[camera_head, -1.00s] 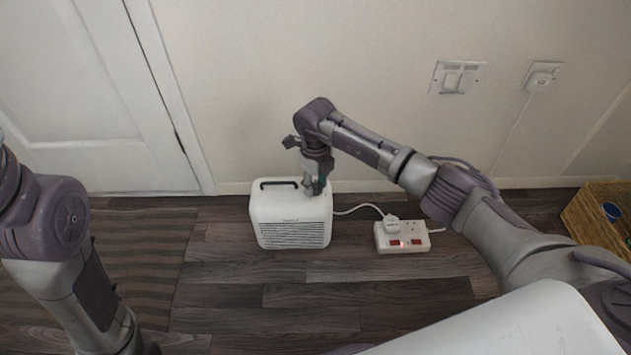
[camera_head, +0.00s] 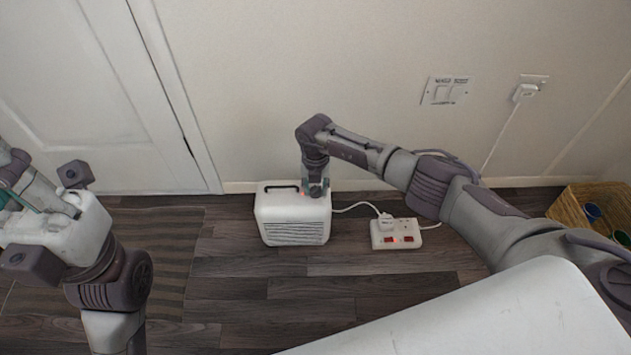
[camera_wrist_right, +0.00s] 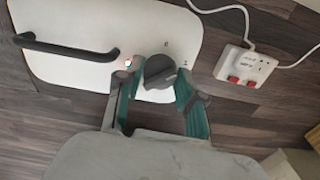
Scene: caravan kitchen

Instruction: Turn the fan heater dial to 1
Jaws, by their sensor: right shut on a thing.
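The white fan heater (camera_head: 280,210) stands on the floor near the wall, its grille facing front. Its top shows in the right wrist view (camera_wrist_right: 80,70), with a round dark grey dial (camera_wrist_right: 159,71) and small printed marks beside it. My right gripper (camera_head: 316,192) is over the heater's top right. In the wrist view its fingers (camera_wrist_right: 158,76) are shut on the dial from both sides. I cannot read the dial's setting surely. My left gripper (camera_head: 40,200) is raised at the left, away from the heater.
A dark handle (camera_wrist_right: 68,48) lies on the heater's top. A cable runs to a white power strip (camera_head: 383,240) with a plug and red switches. Floor in front is clear.

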